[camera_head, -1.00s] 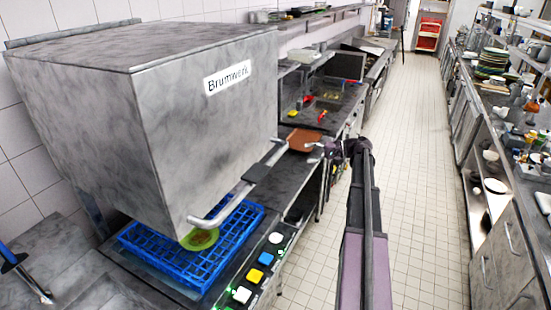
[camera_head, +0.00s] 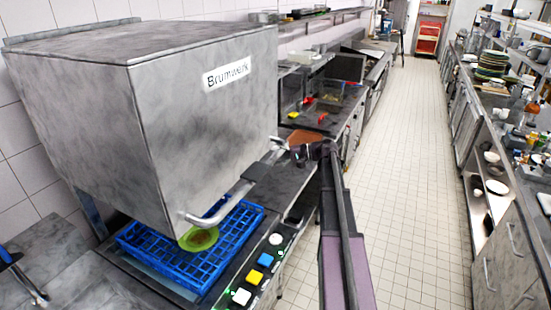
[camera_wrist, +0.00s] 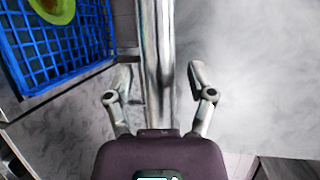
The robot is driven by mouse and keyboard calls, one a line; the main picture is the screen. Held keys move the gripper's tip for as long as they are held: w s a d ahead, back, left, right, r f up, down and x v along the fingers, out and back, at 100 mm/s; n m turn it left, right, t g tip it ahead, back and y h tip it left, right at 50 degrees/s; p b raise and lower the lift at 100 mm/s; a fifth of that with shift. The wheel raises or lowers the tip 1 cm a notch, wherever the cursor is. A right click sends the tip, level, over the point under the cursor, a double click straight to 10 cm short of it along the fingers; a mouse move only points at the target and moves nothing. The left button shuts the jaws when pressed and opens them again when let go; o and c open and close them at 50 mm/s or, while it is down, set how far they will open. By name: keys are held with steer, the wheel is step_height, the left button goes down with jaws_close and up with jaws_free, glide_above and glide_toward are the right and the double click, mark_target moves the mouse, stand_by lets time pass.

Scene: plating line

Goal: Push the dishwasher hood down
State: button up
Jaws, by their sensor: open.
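The grey dishwasher hood (camera_head: 205,130), labelled "Brumwerk", is raised above a blue rack (camera_head: 165,262), with a gap between them. A bar handle (camera_head: 222,208) runs along the hood's lower front. My gripper (camera_head: 283,149) is at the handle's far end, partly hidden by my arm. In the wrist view my gripper (camera_wrist: 160,70) is open, and the handle (camera_wrist: 150,45) runs between its two fingers. The fingers stand apart on either side; I cannot tell whether either touches the bar. The rack also shows in the wrist view (camera_wrist: 62,52).
A green plate (camera_head: 186,242) sits in the rack under the hood. Several lit buttons (camera_head: 265,259) line the counter front. A brown item (camera_head: 305,137) lies on the counter beyond the handle. The tiled aisle floor (camera_head: 415,200) is clear; shelves of dishes stand on the right.

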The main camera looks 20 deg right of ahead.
steer(key=shift+w+a, duration=0.15)
steer(key=shift+a, duration=0.05)
steer(key=shift+c, duration=0.2)
jaws_close()
step_height(320, 180, down, 42)
steer(key=b, duration=4.2)
steer(key=shift+f, duration=0.2)
steer(key=shift+s, duration=0.2)
jaws_free()
steer(key=shift+w+f+b, duration=0.1)
steer(key=shift+f+b, duration=0.05)
steer(key=shift+b, duration=0.15)
steer(key=shift+o, duration=0.2)
